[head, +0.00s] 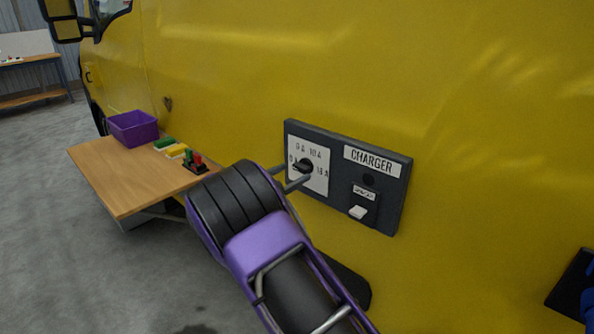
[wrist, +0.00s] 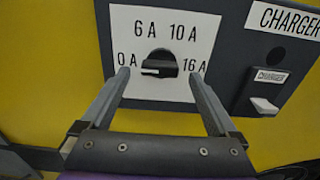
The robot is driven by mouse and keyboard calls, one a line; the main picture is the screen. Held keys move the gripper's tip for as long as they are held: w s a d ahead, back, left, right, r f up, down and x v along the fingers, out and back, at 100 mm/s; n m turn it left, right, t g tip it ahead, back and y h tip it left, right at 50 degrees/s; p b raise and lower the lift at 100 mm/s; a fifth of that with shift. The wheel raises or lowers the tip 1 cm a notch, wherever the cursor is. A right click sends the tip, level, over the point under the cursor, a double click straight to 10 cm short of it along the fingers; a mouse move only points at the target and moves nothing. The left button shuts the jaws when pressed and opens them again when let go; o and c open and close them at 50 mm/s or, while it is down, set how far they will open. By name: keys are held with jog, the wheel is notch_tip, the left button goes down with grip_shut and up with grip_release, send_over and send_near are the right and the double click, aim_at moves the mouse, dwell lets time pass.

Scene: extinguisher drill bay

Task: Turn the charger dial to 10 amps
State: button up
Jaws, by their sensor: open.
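The charger panel (head: 395,190) is a dark grey box on the yellow vehicle side, with a white dial plate (wrist: 205,35) marked 0 A, 6 A, 10 A and 16 A. The black charger dial (wrist: 160,62) is at the plate's middle; it also shows in the head view (head: 304,166). Its white pointer mark lies to the left, toward 0 A. My gripper (wrist: 159,74) is open, with one finger on each side of the dial. In the wrist view gaps show between the fingers and the dial; how far the fingertips are from the plate is hard to tell.
Right of the dial, the panel has a CHARGER label (wrist: 286,20), a round dark spot and a white switch (wrist: 264,106). A wooden table (head: 115,190) at left holds a purple bin (head: 134,130) and small coloured items. Grey floor is open at lower left.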

aim_at(303, 167)
jog(key=shift+x, duration=1.45)
jog(key=shift+c, duration=0.3)
jog(key=c, duration=1.3)
